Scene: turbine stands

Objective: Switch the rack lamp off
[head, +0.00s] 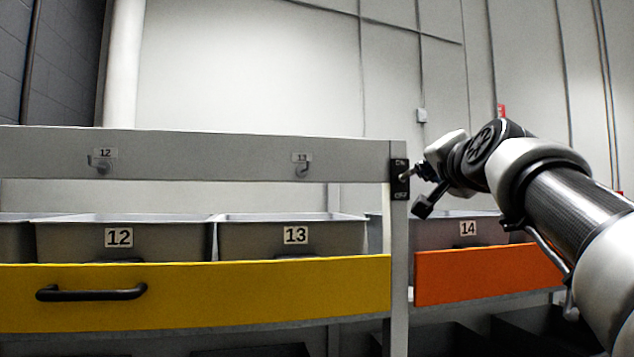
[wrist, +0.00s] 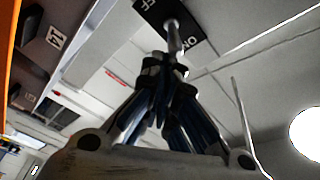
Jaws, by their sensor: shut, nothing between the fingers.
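The lamp switch is a black plate (head: 400,180) on the grey rack post, marked ON at its top and OFF at its bottom. In the wrist view the plate (wrist: 190,22) is at the top, with a grey metal lever (wrist: 174,36) sticking out toward my gripper. I cannot tell for sure which way the lever is tilted. My gripper (head: 417,176) is just right of the plate in the head view. In the wrist view its fingertips (wrist: 165,66) are shut and empty, at the lever's end; touching or slightly apart is unclear.
Left of the post are grey bins 12 (head: 75,242) and 13 (head: 340,240) above a yellow drawer front (head: 230,300). Right of it are bin 14 (head: 435,236) and an orange panel (head: 480,275). A bright round light (wrist: 308,133) shows in the wrist view.

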